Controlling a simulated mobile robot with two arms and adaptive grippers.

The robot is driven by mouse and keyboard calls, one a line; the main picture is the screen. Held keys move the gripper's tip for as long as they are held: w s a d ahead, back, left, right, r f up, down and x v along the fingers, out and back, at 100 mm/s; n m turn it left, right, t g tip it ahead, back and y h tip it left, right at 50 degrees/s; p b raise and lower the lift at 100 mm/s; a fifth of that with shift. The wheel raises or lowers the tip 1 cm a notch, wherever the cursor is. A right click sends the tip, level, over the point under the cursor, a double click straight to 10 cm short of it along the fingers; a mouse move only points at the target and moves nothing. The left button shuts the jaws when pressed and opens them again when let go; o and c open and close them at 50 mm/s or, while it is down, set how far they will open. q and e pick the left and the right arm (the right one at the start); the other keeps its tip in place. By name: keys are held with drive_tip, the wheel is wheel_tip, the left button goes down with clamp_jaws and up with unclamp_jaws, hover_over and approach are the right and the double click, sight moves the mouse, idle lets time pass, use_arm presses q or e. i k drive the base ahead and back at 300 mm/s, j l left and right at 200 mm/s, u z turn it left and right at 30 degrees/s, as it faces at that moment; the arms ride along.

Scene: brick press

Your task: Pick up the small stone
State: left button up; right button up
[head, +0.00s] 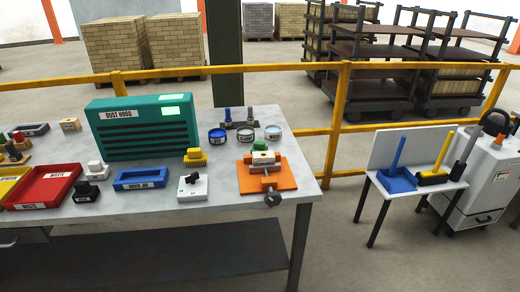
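A pale block (263,158), perhaps a stone, sits in the top of an orange clamp (281,178) near the right end of the grey table. A small tan block (70,125) with a dark mark lies at the back left of the table. A whitish lump (95,166) sits on a pale base left of the blue tray. I cannot tell which of these is the small stone. Neither of my grippers is in view.
A yellow rail (300,68) runs behind.

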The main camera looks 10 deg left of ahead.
sight(258, 145)
drive_tip(key=i+l, duration=0.95)
drive_tip(key=i+j+u, duration=0.05)
drive_tip(key=i, duration=0.05)
